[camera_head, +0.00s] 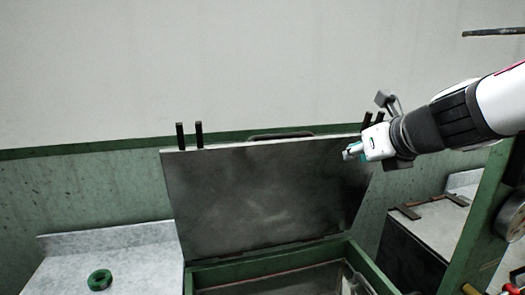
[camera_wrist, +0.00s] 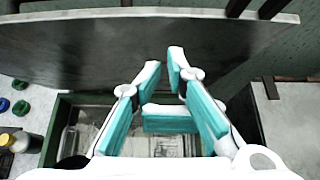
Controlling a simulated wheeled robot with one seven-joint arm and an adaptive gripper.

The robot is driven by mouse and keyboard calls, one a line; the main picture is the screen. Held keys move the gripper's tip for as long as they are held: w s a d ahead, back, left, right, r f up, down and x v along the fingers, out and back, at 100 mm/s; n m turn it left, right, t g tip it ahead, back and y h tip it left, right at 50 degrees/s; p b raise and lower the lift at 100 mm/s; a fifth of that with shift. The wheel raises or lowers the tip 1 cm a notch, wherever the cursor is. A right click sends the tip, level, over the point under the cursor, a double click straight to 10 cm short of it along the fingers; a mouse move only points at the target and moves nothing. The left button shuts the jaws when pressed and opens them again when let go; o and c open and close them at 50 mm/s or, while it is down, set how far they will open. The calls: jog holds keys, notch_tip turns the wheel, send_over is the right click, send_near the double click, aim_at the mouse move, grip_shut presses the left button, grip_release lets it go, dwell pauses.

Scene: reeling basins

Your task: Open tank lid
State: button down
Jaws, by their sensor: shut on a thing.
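The tank lid (camera_head: 265,195), a dark grey metal plate, stands raised and steeply tilted at the back of the green-framed tank (camera_head: 265,262), whose opening shows below. A dark handle (camera_head: 280,135) is at its top edge. My gripper (camera_head: 349,152) is at the lid's upper right. In the wrist view, the teal-padded fingers (camera_wrist: 168,72) are drawn close together against the lid's dark face (camera_wrist: 85,50). They are shut on the lid, though the contact at the tips is not clear. The tank (camera_wrist: 62,120) shows beneath the fingers.
A pale counter (camera_head: 120,262) with a green ring (camera_head: 99,280) is at the left. Another dark-sided basin (camera_head: 415,245) and a green post (camera_head: 478,235) stand at the right. Two dark upright bars (camera_head: 189,135) rise behind the lid's left end. A wall stands behind.

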jog(key=shift+w+a+r, duration=0.15)
jog(key=shift+w+r, duration=0.1)
jog(key=shift+w, duration=0.35)
jog(key=shift+w+a+r, duration=0.15)
jog(key=shift+w+r, duration=0.05)
jog(key=shift+w, duration=0.4)
jog(key=shift+w+r+p, duration=0.15)
jog(key=shift+w+p, duration=0.05)
jog(key=shift+p, duration=0.1)
jog(key=w+a+r+p, duration=0.1)
jog(key=w+p, duration=0.2)
jog(key=w, duration=0.4)
jog(key=shift+a+r, duration=0.25)
jog(key=shift+r, duration=0.15)
